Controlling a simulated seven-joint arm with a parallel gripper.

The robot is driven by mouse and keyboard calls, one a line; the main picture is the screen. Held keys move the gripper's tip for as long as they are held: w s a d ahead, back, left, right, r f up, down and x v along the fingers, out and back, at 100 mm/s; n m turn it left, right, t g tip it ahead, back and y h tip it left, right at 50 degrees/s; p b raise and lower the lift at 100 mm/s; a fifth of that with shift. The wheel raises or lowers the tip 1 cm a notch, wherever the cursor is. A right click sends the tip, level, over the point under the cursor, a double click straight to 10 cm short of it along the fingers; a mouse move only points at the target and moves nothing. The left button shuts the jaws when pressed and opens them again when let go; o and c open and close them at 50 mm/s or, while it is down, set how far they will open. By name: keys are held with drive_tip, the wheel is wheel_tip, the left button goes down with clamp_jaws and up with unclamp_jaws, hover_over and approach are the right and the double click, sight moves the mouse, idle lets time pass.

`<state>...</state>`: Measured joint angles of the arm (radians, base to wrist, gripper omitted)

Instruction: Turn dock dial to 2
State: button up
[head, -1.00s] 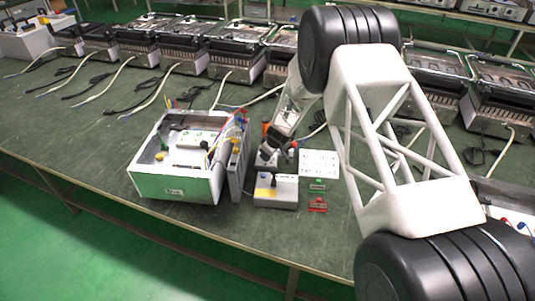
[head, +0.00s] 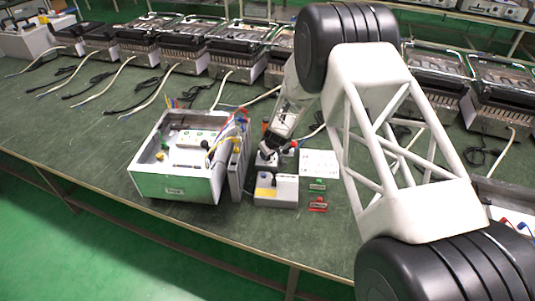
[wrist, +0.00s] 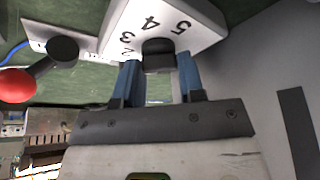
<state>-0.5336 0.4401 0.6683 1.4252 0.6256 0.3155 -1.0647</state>
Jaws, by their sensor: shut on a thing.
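The dock (wrist: 185,22) is a white block with black digits on its face. The 3, 4 and 5 read upside down in the wrist view, and part of another digit shows beside the 3. The black dial (wrist: 158,47) sits at the edge of this face. My gripper (wrist: 158,68) is shut on the dial, with one blue finger on each side of it. Where the dial points cannot be told. In the head view, my gripper (head: 268,153) is low between the open case and the white card, and mostly hides the dial.
A red ball on a black lever (wrist: 18,85) stands beside the dock. The open white case (head: 175,187) with wires is close on the left. A white box with a yellow label (head: 276,191) is in front. A white card (head: 320,163) and small green and red parts lie to the right.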

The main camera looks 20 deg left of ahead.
drive_tip(key=o, duration=0.9)
drive_tip(key=shift+o, duration=0.2)
drive_tip(key=v, duration=0.7)
drive_tip(key=shift+r, duration=0.35)
drive_tip(key=shift+s+d, duration=0.15)
